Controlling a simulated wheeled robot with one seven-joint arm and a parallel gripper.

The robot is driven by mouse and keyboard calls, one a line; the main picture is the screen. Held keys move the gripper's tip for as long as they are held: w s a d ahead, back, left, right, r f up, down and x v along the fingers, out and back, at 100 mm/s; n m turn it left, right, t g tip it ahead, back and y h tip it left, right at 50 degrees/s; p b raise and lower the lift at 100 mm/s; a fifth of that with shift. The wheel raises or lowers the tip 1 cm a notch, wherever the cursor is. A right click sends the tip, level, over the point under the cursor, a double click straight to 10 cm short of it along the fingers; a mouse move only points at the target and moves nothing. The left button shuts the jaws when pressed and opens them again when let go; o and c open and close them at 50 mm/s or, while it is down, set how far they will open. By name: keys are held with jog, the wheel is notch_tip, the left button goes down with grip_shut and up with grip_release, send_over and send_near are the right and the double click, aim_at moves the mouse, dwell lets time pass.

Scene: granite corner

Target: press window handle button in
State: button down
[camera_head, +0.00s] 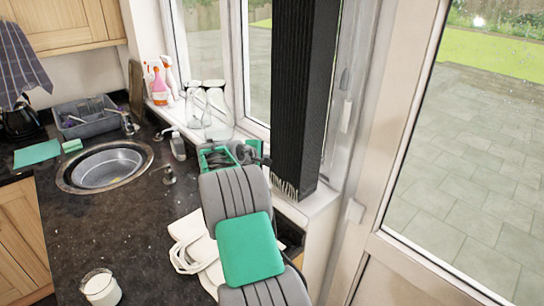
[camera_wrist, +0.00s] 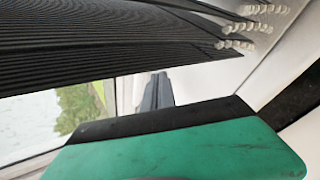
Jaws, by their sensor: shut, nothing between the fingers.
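A slim white window handle (camera_head: 346,112) is on the white frame right of the black blind in the head view. Its button is too small to make out. My gripper (camera_head: 250,152) is at the far end of my grey and green arm, low by the window sill and left of the blind. It is shut and empty, clearly apart from that handle. In the wrist view a green part with a black edge, which looks like my gripper (camera_wrist: 170,125), fills the bottom. I cannot identify the handle or button in the wrist view.
The stacked black blind (camera_head: 304,95) hangs between my gripper and the handle; it also crosses the top of the wrist view (camera_wrist: 110,50). Glass vessels (camera_head: 216,110) and spray bottles (camera_head: 158,85) stand by the window.

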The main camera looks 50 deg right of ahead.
jog(key=shift+s+d, duration=0.2)
jog(key=shift+d, duration=0.25)
jog(key=shift+d+p, duration=0.5)
jog(key=shift+d, duration=0.1)
dwell(0.9)
jog(key=shift+a, duration=1.05)
jog(key=shift+a, duration=0.1)
jog(key=shift+w+a, duration=0.15)
jog(key=shift+a, duration=1.05)
jog(key=shift+w+a, duration=0.15)
jog(key=shift+a, duration=1.05)
